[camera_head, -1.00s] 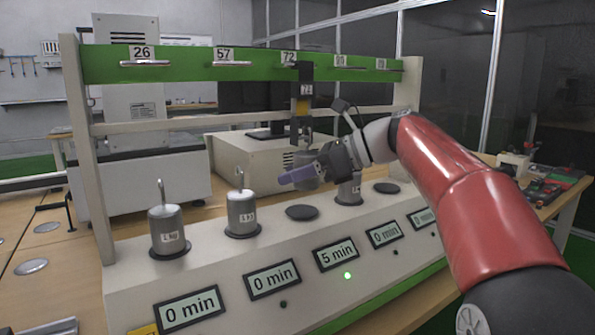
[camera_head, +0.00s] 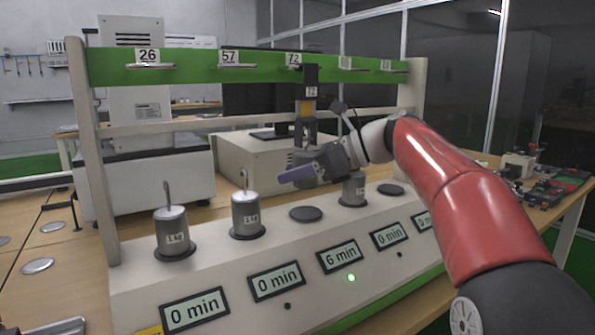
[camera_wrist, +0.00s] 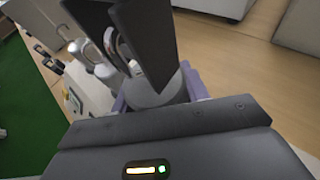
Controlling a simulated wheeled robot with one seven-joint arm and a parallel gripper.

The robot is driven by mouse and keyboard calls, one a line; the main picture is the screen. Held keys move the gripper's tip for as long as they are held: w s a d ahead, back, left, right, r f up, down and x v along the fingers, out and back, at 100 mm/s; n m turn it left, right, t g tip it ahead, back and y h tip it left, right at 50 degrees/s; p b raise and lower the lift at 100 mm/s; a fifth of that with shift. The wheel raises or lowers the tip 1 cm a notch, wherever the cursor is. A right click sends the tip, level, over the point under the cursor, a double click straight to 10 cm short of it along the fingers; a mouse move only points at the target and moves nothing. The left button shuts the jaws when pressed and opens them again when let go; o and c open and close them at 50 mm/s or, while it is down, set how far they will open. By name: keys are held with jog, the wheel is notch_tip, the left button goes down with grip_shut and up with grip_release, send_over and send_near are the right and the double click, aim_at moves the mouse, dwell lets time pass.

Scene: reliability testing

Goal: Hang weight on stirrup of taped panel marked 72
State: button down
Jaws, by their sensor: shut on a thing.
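The taped panel marked 72 (camera_head: 310,91) hangs from the rack under the 72 label, dark above with a yellow part below. Its lower end and stirrup (camera_head: 306,128) come down just above my gripper (camera_head: 306,172). My gripper's purple fingers are shut on a grey cylindrical weight, which shows between them in the wrist view (camera_wrist: 155,92) with its metal hook (camera_wrist: 112,45) beside dark plates. In the head view my gripper mostly hides this weight. I cannot tell whether the hook bears on the stirrup. The display below (camera_head: 339,256) reads 6 min, its green light lit.
Other weights stand on pads: one below 26 (camera_head: 173,232), one below 57 (camera_head: 247,214), and one just right of my gripper (camera_head: 353,189). The pad below 72 (camera_head: 306,214) and the far-right pad (camera_head: 391,190) are empty. A crossbar (camera_head: 220,122) runs behind the panel.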

jog(key=shift+f, duration=0.6)
dwell(0.8)
